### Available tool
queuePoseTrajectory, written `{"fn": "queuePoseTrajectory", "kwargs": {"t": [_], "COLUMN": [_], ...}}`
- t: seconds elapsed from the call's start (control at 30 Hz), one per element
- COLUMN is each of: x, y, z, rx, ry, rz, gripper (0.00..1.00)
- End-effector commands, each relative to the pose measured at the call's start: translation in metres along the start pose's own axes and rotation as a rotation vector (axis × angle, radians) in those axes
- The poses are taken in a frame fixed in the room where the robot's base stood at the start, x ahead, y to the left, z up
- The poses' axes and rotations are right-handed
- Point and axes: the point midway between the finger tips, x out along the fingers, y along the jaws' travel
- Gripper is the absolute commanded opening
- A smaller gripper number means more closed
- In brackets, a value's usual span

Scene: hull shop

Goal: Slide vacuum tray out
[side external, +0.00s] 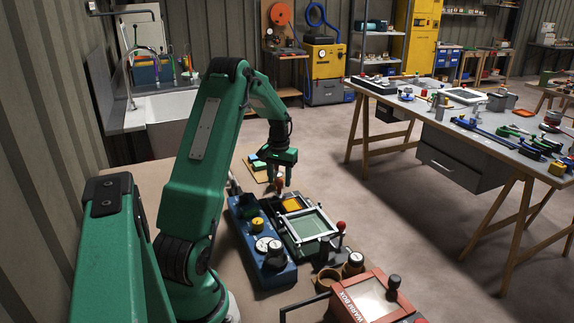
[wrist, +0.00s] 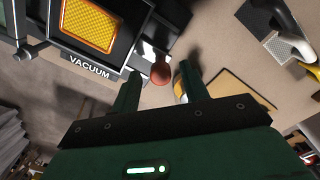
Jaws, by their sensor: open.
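The vacuum tray is a dark drawer with an amber gridded panel (wrist: 88,24) and the word VACUUM on its front edge (wrist: 90,68). In the side view its amber panel (side external: 292,204) shows at the far end of a black frame. A reddish-brown round knob (wrist: 161,73) on a shiny metal piece sticks out beside the tray's front. My gripper (wrist: 160,70) is open, with one finger on each side of the knob and gaps between. In the side view my gripper (side external: 280,187) hangs over the tray's far end, partly hiding the knob.
A blue box with dials (side external: 262,245) stands left of the frame. A glass-topped framed panel (side external: 309,225) lies nearer than the amber panel. A red warm box (side external: 370,298) stands at the front. Beyond my gripper, a tan board (side external: 260,170) holds coloured items.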

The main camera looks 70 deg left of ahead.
Motion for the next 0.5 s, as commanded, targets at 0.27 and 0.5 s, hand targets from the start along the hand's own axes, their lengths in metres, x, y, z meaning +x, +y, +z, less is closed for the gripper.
{"fn": "queuePoseTrajectory", "kwargs": {"t": [0.27, 0.5], "x": [-0.026, -0.058], "y": [0.000, 0.000], "z": [0.000, -0.001], "rx": [0.000, 0.000], "ry": [0.003, 0.005], "rz": [0.000, 0.000], "gripper": [0.45, 0.45]}}
